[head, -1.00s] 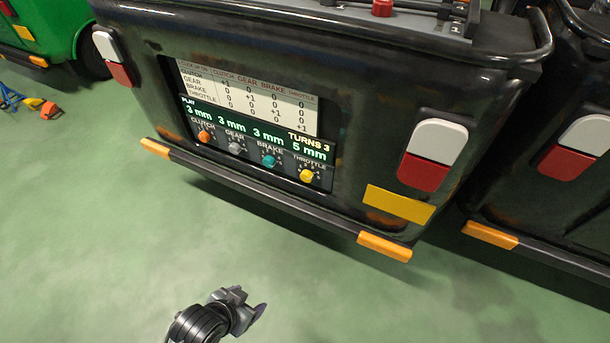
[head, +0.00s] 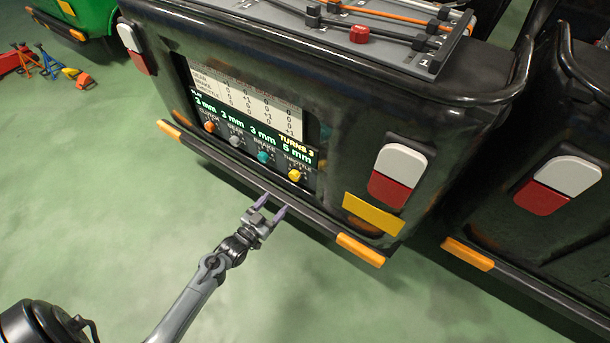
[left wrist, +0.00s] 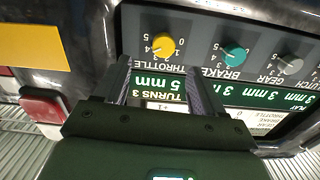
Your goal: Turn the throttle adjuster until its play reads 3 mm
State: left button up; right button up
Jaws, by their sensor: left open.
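The throttle adjuster (head: 295,176) is a yellow knob at the right end of the knob row on the black rickshaw's rear panel. It also shows in the left wrist view (left wrist: 163,46), upside down, just beyond the fingertips. The display (head: 252,131) reads throttle 5 mm, the other plays 3 mm, and TURNS 3. My left gripper (head: 272,207) is open and empty, below and left of the yellow knob, apart from it. In the left wrist view the fingers (left wrist: 163,75) stand either side of the line to the knob. My right gripper is not in view.
Orange, grey and teal knobs (head: 263,157) sit left of the throttle knob. A black bumper (head: 300,222) juts out below the panel. A grey tray with cables and a red knob (head: 360,34) is on top. Another black vehicle (head: 540,215) stands close on the right. Green floor is open in front.

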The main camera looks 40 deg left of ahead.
aim_at(293, 178)
pick_arm(q)
jog(key=w+b, duration=0.1)
jog(key=w, duration=0.2)
jog(key=w+b, duration=0.2)
jog(key=w, duration=0.1)
jog(key=w+a+b, duration=0.1)
jog(key=w, duration=0.2)
jog(key=shift+r+b, duration=0.25)
jog(key=shift+b, duration=0.05)
jog(key=shift+w+a+b, duration=0.15)
jog(key=shift+w+b, duration=0.15)
jog(key=shift+w, duration=0.2)
jog(key=shift+w+r, duration=0.15)
jog(key=shift+w, duration=0.2)
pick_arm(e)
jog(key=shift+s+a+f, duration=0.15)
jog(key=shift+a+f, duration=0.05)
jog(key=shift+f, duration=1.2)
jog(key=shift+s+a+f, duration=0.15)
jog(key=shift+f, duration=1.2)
pick_arm(q)
jog(key=c, duration=1.1)
jog(key=shift+o, duration=0.2)
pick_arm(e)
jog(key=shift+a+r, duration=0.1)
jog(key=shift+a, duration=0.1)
